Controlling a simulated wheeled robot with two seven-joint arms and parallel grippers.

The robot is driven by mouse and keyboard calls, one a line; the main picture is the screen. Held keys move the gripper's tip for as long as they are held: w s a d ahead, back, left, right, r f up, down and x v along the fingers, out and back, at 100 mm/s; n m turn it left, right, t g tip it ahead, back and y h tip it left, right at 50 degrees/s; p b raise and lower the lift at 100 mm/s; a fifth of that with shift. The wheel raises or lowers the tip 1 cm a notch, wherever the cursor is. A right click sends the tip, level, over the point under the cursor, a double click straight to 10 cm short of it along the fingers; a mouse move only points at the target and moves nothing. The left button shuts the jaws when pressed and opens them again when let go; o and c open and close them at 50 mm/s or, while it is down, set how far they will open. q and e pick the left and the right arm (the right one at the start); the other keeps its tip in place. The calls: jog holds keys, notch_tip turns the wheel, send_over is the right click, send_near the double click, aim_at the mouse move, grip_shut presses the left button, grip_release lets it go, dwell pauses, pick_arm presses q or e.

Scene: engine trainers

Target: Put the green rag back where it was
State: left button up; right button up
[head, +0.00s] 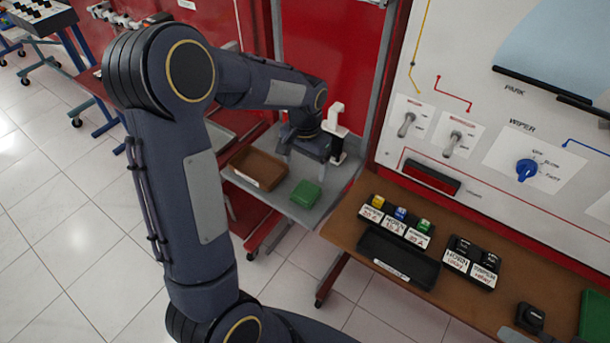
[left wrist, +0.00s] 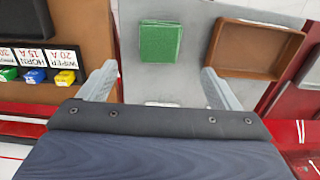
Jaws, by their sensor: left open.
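The green rag (head: 305,194), a small folded square, lies on the grey shelf (head: 318,215) near its front edge. It also shows in the left wrist view (left wrist: 160,42), flat on the grey surface, ahead of the gap between my fingers. My left gripper (head: 311,150) is over the shelf, behind the rag in the head view, where its fingers are mostly hidden. In the left wrist view it is open (left wrist: 158,86), with two pale fingers apart and nothing between them. My right gripper is not in view.
A brown tray (head: 258,170) sits on the shelf left of the rag. A white upright object (head: 336,119) stands behind my gripper. The brown bench (head: 345,228) at right holds labelled fuse blocks (head: 398,222) and a black tray (head: 398,257). A switch panel rises behind it.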

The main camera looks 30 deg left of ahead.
pick_arm(q)
jog(key=s+d+r+n+t+h, duration=0.1)
jog(key=s+d+r+t+h, duration=0.2)
jog(key=s+r, duration=0.8)
jog(key=s+d+f+n+t, duration=0.1)
jog(key=s+d, duration=0.3)
jog(key=s, duration=0.7)
jog(key=shift+d+n+t+h, duration=0.15)
jog(key=shift+n+t+h, duration=0.2)
jog(key=shift+t, duration=0.45)
jog(key=shift+f, duration=0.1)
